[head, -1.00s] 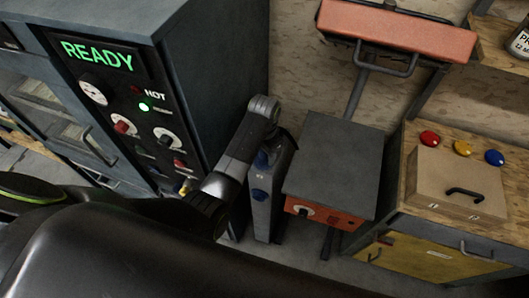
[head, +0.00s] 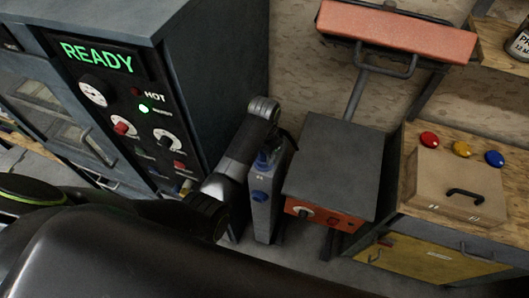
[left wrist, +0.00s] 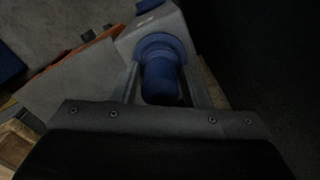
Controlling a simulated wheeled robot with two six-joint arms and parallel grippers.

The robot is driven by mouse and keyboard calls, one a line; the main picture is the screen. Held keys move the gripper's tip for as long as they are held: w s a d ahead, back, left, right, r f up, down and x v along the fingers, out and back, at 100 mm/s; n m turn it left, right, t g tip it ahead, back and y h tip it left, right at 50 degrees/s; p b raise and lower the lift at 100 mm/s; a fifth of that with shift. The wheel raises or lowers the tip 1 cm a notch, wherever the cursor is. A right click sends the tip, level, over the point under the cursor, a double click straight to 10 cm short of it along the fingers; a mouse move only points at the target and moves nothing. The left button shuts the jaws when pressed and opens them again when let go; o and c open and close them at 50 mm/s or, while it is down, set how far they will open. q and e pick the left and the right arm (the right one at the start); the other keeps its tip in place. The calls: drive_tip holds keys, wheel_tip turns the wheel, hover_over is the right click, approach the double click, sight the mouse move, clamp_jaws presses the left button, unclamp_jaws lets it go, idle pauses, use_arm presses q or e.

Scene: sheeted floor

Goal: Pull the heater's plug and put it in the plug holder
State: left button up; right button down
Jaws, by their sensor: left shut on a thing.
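A slim grey post (head: 262,215) with blue round fittings stands between the dark cabinet and a grey-topped unit. A blue plug-like piece (left wrist: 161,82) shows in the left wrist view, in line with a blue collar on a grey box face (left wrist: 150,28). My left gripper (left wrist: 162,72) has one finger on each side of this piece and is shut on it. In the head view my arm bends down to the post, and the fingertips are mostly hidden. I cannot tell how deep the piece sits in the collar. My right gripper is not in view.
The dark cabinet (head: 215,65) with a lit READY panel stands close left of my arm. The grey-topped unit (head: 335,165) with an orange knob panel stands close right. Farther right is a bench with a cardboard-coloured box (head: 455,185) and three coloured buttons. An orange-red fixture (head: 395,30) hangs above.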

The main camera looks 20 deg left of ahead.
use_arm(q)
drive_tip(key=shift+r+p, duration=0.6)
drive_tip(key=shift+r, duration=1.4)
drive_tip(key=shift+r, duration=0.1)
drive_tip(key=shift+r, duration=0.4)
drive_tip(key=shift+r, duration=2.05)
